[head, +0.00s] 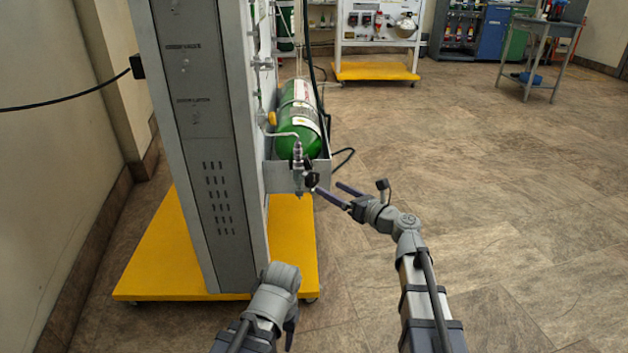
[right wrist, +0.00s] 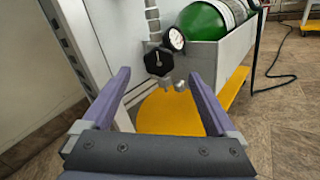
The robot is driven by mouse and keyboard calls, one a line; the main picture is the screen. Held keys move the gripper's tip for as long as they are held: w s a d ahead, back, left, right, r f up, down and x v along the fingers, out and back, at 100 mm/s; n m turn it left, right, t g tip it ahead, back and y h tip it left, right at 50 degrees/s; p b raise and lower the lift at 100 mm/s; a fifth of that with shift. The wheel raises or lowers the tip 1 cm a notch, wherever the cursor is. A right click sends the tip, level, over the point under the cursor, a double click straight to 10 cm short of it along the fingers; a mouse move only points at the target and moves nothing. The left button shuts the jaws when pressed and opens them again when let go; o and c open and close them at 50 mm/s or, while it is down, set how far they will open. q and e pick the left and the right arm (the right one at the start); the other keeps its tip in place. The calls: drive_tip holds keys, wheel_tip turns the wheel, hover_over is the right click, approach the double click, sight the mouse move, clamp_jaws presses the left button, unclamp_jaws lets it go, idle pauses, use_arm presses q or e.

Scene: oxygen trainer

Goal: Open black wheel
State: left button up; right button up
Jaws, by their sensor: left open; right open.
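The black wheel (right wrist: 158,62) is a small dark knob on the metal valve fittings beside the green cylinder. It also shows small in the head view (head: 312,179). My right gripper (right wrist: 159,76) is open, with its two purple fingers spread to either side of the wheel in the right wrist view. The wheel appears beyond the fingertips, and no contact is visible. In the head view my right gripper (head: 328,187) points left toward the valve. My left gripper (head: 288,322) is low in front of the grey panel, open and holding nothing visible; its fingers are mostly hidden.
The green cylinder (head: 297,117) lies in a grey tray (head: 284,178) on the panel's right side. The tall grey panel (head: 205,150) stands on a yellow base (head: 160,265) close to my left arm. A round gauge (right wrist: 176,38) sits near the wheel. Floor to the right is clear.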

sight(314, 180)
drive_tip(key=shift+x, duration=3.95)
drive_tip(key=c, duration=1.4)
drive_tip(key=shift+o, duration=0.2)
